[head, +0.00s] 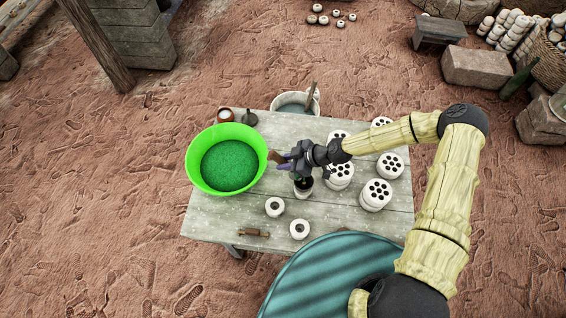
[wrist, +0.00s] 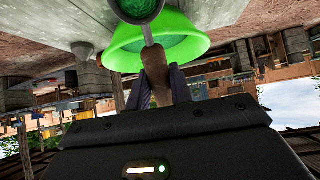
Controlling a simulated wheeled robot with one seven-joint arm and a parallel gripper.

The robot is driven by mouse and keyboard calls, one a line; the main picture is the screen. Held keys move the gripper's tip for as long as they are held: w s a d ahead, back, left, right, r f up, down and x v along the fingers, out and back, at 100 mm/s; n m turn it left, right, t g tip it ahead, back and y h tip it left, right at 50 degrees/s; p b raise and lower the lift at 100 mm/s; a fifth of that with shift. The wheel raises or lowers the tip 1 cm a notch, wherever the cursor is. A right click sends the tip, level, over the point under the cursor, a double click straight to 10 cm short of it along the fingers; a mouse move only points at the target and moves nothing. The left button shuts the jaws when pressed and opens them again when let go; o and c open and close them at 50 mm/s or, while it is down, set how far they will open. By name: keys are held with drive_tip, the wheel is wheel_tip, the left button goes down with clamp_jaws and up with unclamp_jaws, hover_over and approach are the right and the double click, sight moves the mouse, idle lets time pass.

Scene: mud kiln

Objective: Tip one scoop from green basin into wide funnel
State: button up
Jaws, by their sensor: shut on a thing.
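The green basin (head: 258,153), full of green granules, stands on the table's left end; its side also shows in the wrist view (wrist: 190,48). My gripper (head: 283,161) is right of the basin, above the table. It is shut on the brown handle (wrist: 157,68) of a scoop. The scoop's bowl (wrist: 140,8) hangs below the gripper with green inside, cut off by the wrist picture's edge. In the head view a dark cup shape with green sits over a white vessel (head: 303,192). I cannot tell whether that vessel is the wide funnel, or whether they touch.
Two small white pieces with dark holes (head: 274,207) (head: 299,229) stand in front. Several white perforated cylinders (head: 376,194) fill the right side. A wooden-handled tool (head: 254,232) lies near the front edge.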

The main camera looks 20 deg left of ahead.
drive_tip(key=shift+d+r+y+b, duration=0.1)
drive_tip(key=shift+d+y+b, duration=0.2)
drive_tip(key=shift+d+b, duration=0.1)
drive_tip(key=shift+s+a+b, duration=0.1)
drive_tip(key=shift+b, duration=0.3)
drive_tip(key=shift+r+b, duration=0.1)
drive_tip(key=shift+b, duration=0.3)
drive_tip(key=shift+d+y+b, duration=0.25)
drive_tip(key=shift+y+b, duration=0.05)
drive_tip(key=shift+b, duration=0.1)
drive_tip(key=shift+w+d+r+y+b, duration=0.15)
drive_tip(key=shift+d+y+b, duration=0.3)
drive_tip(key=shift+b, duration=0.95)
drive_tip(key=shift+w+d+r+y+b, duration=0.1)
drive_tip(key=shift+d+r+y+b, duration=0.35)
drive_tip(key=shift+b, duration=0.95)
drive_tip(key=shift+d+g+y+b, duration=0.1)
drive_tip(key=shift+g+y+b, duration=0.2)
drive_tip(key=shift+b, duration=0.15)
drive_tip(key=shift+r, duration=0.1)
